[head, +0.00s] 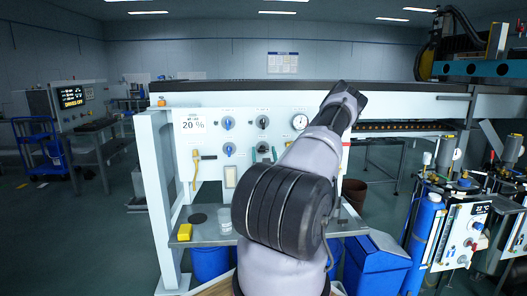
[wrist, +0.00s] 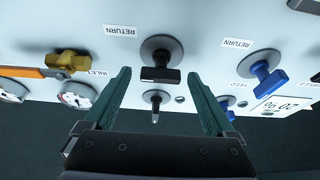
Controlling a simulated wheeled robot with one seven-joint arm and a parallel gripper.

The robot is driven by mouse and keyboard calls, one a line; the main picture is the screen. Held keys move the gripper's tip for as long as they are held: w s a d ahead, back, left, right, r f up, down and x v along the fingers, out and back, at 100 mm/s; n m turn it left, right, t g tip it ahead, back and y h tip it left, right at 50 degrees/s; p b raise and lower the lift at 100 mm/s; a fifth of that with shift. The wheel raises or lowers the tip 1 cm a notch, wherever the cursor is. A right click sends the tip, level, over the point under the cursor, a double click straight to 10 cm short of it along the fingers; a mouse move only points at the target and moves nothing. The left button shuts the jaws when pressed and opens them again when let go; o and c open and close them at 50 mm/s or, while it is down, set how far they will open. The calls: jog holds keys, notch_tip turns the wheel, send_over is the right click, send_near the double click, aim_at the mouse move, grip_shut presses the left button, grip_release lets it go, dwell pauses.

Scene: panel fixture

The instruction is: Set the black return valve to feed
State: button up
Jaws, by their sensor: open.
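The black return valve (wrist: 160,74) is in the upper middle of the wrist view, with a dark bar handle lying level on a round grey base. An upside-down RETURN label (wrist: 122,31) is beside it. My gripper (wrist: 158,73) is open, its green fingers on either side of the valve in the picture. I see no contact, and the depth gap is unclear. In the head view my gripper (head: 265,154) is at the lower black knob on the white panel (head: 212,168), partly hidden by my arm.
A blue return valve (wrist: 265,72) stands right of my gripper in the wrist view. A yellow valve (wrist: 67,62) with an orange handle and a gauge (wrist: 78,95) are to the left. In the head view, a shelf (head: 205,232) below the panel carries a yellow block (head: 185,232).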

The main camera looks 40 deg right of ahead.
jog(key=shift+x, duration=0.85)
jog(key=c, duration=1.4)
